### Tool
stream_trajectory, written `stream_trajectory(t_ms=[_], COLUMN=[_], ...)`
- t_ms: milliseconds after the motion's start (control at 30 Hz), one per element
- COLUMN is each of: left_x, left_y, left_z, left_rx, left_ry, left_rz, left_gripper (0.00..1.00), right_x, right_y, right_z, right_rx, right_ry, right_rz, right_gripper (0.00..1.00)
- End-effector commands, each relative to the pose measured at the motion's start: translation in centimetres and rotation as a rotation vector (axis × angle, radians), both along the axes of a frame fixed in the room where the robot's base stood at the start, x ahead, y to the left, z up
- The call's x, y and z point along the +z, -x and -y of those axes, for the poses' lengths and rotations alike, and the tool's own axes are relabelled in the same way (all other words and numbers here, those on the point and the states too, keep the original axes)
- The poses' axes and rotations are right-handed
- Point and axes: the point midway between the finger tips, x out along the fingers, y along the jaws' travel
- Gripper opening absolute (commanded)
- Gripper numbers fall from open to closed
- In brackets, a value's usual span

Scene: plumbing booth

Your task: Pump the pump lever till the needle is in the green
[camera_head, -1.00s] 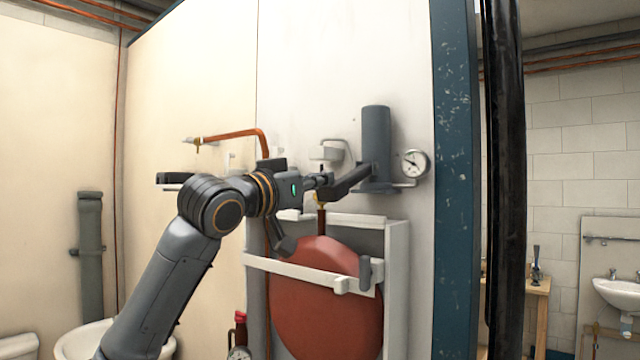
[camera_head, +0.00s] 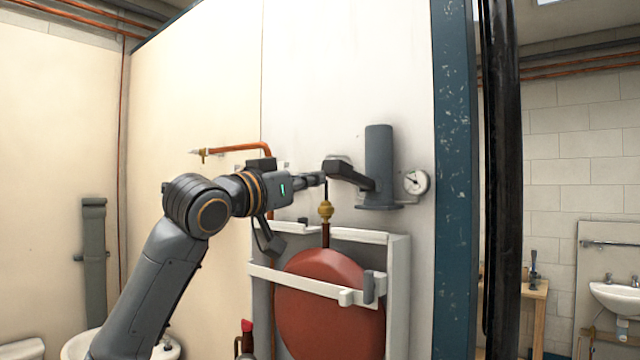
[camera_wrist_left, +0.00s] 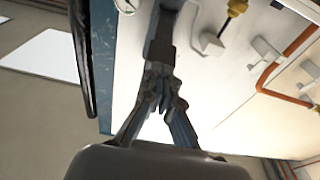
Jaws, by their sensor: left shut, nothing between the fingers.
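The pump is a dark grey upright cylinder (camera_head: 379,155) on the wall panel in the head view. Its dark lever (camera_head: 352,176) reaches left from the cylinder's base, its free end tilted upward. A white round gauge (camera_head: 415,182) sits right of the pump; its dark needle points to the upper left, and any green zone is too small to make out. My left gripper (camera_head: 317,179) is shut and empty, just below the lever's free end; contact is unclear. In the left wrist view the fingers (camera_wrist_left: 166,95) meet near the dark lever (camera_wrist_left: 163,40). My right gripper is not in view.
A red round tank (camera_head: 325,305) in a white frame (camera_head: 399,285) stands below the pump, with a brass fitting (camera_head: 325,210) above it. A copper pipe (camera_head: 240,148) runs behind my left arm. A blue post (camera_head: 452,180) edges the panel at right.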

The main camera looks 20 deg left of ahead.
Motion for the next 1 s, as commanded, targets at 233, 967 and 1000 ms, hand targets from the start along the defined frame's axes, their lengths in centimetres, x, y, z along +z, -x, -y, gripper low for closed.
stream_trajectory(t_ms=[233,967,1000], left_x=[-0.9,-0.8,-0.7], left_y=[4.4,6.9,6.9], left_z=[-1.6,-2.5,-2.5], left_rx=[0.000,-0.001,-0.001], left_ry=[0.001,0.001,0.001], left_rz=[0.005,0.003,0.003], left_gripper=[0.00,0.00,0.00], right_x=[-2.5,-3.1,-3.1], right_y=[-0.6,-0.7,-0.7], right_z=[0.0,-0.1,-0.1], right_rx=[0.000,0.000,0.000], right_ry=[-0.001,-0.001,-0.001], right_rz=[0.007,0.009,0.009], right_gripper=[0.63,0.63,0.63])
